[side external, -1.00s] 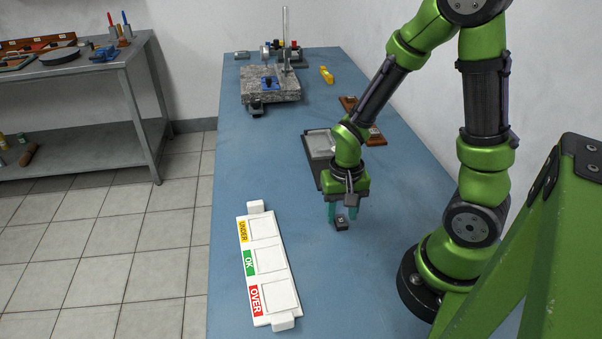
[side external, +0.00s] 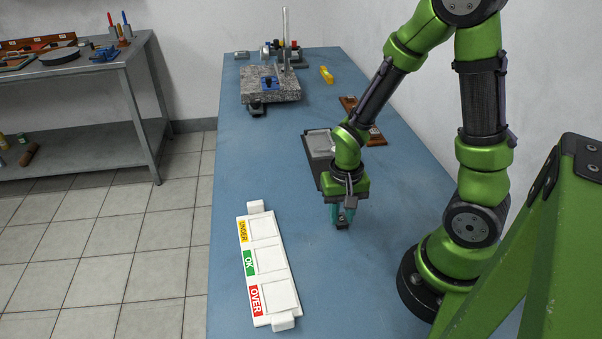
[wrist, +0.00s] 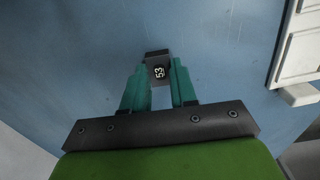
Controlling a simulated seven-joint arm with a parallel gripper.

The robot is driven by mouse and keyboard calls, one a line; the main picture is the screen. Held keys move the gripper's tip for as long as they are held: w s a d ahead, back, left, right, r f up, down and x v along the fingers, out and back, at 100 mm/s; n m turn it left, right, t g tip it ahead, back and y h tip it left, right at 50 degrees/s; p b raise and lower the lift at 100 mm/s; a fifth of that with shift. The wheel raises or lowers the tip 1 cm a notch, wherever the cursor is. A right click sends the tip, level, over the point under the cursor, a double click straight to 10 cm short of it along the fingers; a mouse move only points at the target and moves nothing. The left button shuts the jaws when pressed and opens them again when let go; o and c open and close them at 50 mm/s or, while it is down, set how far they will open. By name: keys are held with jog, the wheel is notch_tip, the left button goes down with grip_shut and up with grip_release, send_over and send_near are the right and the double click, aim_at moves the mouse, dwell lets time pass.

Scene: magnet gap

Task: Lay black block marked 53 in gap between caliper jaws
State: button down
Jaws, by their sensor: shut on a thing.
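The black block marked 53 (wrist: 158,70) is between the teal fingertips of my gripper (wrist: 159,82) in the wrist view, with its white number facing the camera. In the side view the block (side external: 341,224) is at or just above the blue table, and my gripper (side external: 342,214) is shut on it, partly hiding it. I cannot tell whether the block still touches the table. The caliper jaws are too small to make out for certain; a blue device (side external: 269,83) sits on the grey granite plate (side external: 285,96) at the far end of the table.
A white tray (side external: 284,321) marked UNDER, OK and OVER lies left of my gripper. A dark tray (side external: 318,145) lies just behind my gripper. A yellow piece (side external: 327,75) and a brown wooden stand (side external: 375,136) are farther back.

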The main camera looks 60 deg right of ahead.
jog(key=shift+r, duration=2.25)
jog(key=w+d+r, duration=0.3)
jog(key=w+d, duration=0.8)
jog(key=w, duration=0.3)
send_over(317, 142)
jog(key=shift+f, duration=0.15)
jog(key=shift+f, duration=2.65)
jog(key=shift+f, duration=0.25)
